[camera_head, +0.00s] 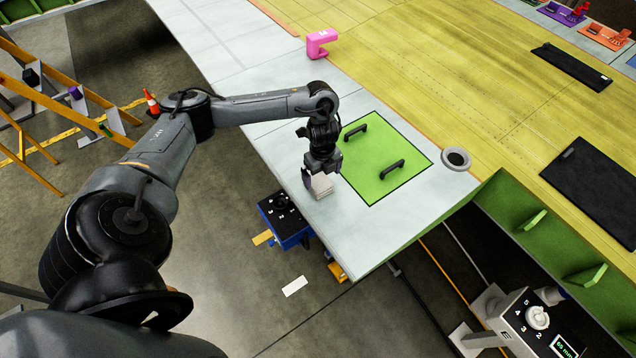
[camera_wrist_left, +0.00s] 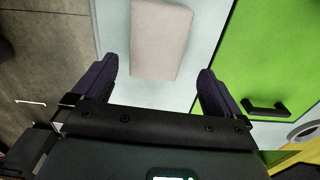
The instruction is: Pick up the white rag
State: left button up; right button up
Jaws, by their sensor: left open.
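The white rag (camera_head: 320,185) is a pale block-like bundle on the light wing surface (camera_head: 375,235), close to its left edge. In the left wrist view the rag (camera_wrist_left: 160,40) lies ahead of and between the two dark fingers. My left gripper (camera_head: 310,178) is above the rag, partly hiding it in the head view. In the left wrist view my left gripper (camera_wrist_left: 158,88) is open, with a gap between each finger and the rag. I cannot tell its exact height over the rag. My right gripper does not show.
A green panel (camera_head: 398,178) with two black handles lies right of the rag. A grey ring (camera_head: 456,158) and a pink clamp-like piece (camera_head: 321,43) sit on the wing. A blue box (camera_head: 287,222) stands below the wing's left edge. Black pads (camera_head: 571,66) lie farther right.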

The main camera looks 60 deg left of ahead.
aim_at(320, 182)
pick_arm(q)
jog(key=shift+s+f, duration=0.2)
jog(key=shift+f, duration=0.4)
jog(key=shift+s+f, duration=0.2)
jog(key=shift+f, duration=0.15)
jog(key=shift+f+p, duration=0.4)
jog(key=shift+f, duration=0.95)
jog(key=c, duration=1.1)
jog(key=shift+o, duration=0.2)
jog(key=shift+w+r, duration=0.1)
jog(key=shift+r, duration=0.05)
